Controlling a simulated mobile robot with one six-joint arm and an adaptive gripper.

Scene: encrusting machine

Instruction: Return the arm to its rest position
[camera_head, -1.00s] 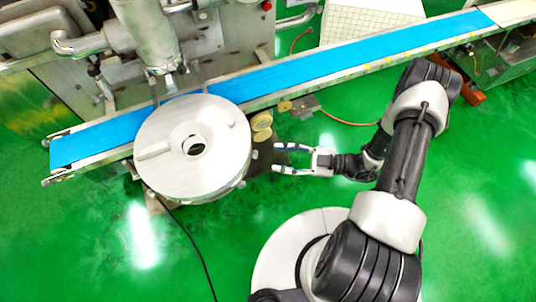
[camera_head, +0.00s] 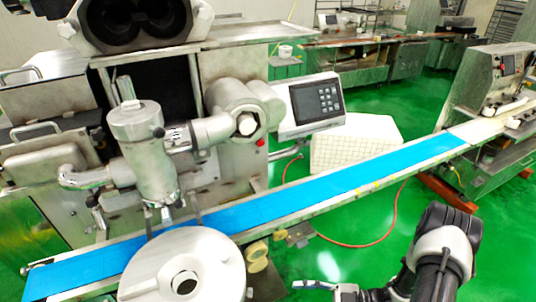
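My gripper (camera_head: 318,290) is at the bottom edge of the head view, to the right of the round white disc-shaped part (camera_head: 200,262) of the machine and apart from it. Its upper finger shows and is spread outward; the lower finger is cut off by the frame. I see nothing held in it. My dark and white arm (camera_head: 440,255) comes in at the bottom right, bent at the elbow. My base is out of view.
The blue conveyor belt (camera_head: 300,200) runs diagonally beyond my arm. The encrusting machine (camera_head: 150,150) and its control panel (camera_head: 315,100) stand behind it. A red cable (camera_head: 365,243) lies on the open green floor (camera_head: 490,240) near my arm.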

